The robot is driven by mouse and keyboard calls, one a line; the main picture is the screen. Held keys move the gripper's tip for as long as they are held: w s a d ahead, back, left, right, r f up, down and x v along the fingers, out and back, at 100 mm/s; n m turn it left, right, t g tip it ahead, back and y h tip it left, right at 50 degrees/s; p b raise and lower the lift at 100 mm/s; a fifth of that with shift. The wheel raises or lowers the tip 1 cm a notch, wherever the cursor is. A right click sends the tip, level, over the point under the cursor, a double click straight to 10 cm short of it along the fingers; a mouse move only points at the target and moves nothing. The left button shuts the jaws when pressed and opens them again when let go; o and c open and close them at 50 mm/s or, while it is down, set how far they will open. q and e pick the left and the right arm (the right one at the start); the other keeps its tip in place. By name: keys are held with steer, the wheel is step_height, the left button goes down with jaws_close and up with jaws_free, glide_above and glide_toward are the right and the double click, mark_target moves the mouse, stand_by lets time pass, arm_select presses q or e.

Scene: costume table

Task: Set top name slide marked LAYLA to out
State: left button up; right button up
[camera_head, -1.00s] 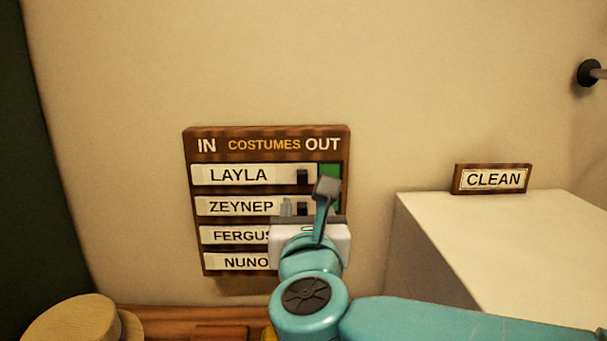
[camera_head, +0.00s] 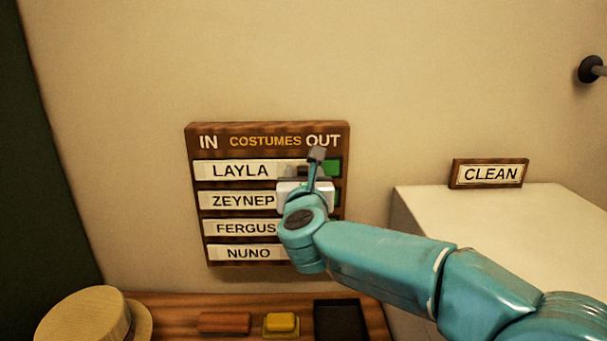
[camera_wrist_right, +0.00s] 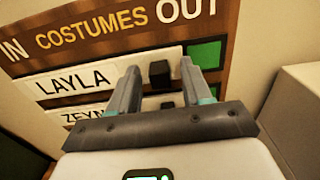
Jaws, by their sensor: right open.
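The name board (camera_head: 267,130) hangs on the wall with IN at its left and OUT at its right. Its top slide, marked LAYLA (camera_head: 240,171), lies toward the IN side, and a green patch (camera_head: 333,167) shows at its OUT end. My right gripper (camera_head: 303,164) is open in front of this row's right part. In the right wrist view, the slide's black knob (camera_wrist_right: 159,74) appears between the tips of the two fingers. I cannot tell whether either finger touches it. In the head view the gripper hides the knob. My left gripper is not in view.
The ZEYNEP (camera_head: 240,201), FERGUS (camera_head: 243,228) and NUNO (camera_head: 247,253) slides sit below. A shelf holds a straw hat (camera_head: 85,318), a red block (camera_head: 223,323), a yellow block (camera_head: 281,324) and a dark tray (camera_head: 341,303). A white box with a CLEAN sign (camera_head: 489,174) stands right.

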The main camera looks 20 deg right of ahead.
steer(key=shift+w+f, duration=0.1)
jaws_close()
steer(key=d+b, duration=0.1)
steer(key=s+d+b, duration=0.1)
steer(key=d, duration=0.1)
steer(key=d+b, duration=0.2)
steer(key=shift+s+d+f, duration=0.1)
steer(key=shift+s+d, duration=0.05)
steer(key=shift+s, duration=0.1)
steer(key=shift+d, duration=0.1)
